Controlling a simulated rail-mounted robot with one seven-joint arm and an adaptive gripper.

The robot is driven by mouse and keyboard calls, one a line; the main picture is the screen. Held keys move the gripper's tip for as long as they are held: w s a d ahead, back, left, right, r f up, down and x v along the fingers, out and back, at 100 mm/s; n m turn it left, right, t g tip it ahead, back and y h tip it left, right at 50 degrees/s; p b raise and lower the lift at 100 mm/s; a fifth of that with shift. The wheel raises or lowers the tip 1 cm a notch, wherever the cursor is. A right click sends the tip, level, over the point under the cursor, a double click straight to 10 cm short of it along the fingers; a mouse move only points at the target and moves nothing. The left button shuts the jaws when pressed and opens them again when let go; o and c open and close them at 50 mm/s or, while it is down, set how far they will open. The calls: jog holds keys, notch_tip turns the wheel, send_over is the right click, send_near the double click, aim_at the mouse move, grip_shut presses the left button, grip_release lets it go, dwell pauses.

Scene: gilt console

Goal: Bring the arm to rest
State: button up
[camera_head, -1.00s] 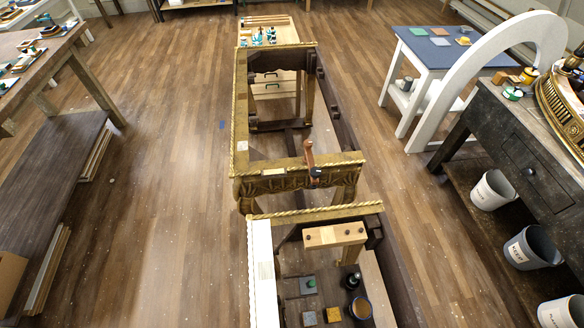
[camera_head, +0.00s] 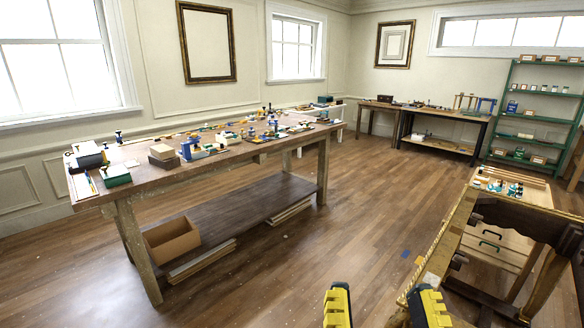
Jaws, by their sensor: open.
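My gripper (camera_head: 385,306) shows at the bottom edge of the head view, right of centre. Its two yellow and black fingers are wide apart, with only floor and a bit of gilt frame seen between and beside them. It holds nothing that I can see. The rest of my arm is out of view below. The gilt console frame (camera_head: 446,236) stands at the lower right, beside and behind the right finger. Only its gilt edge and part of its dark inner woodwork show. I cannot tell how far the fingers are from it.
A long workbench (camera_head: 147,178) with several tools and clamps stands at the left, with a cardboard box (camera_head: 172,240) on its lower shelf. A green shelf rack (camera_head: 500,110) is at the back right. The middle floor is clear.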

notch_tip(320, 180, up, 35)
jog(key=p, duration=3.2)
jog(key=shift+w+a+f, duration=0.2)
jog(key=shift+w+a, duration=0.05)
jog(key=shift+a, duration=0.15)
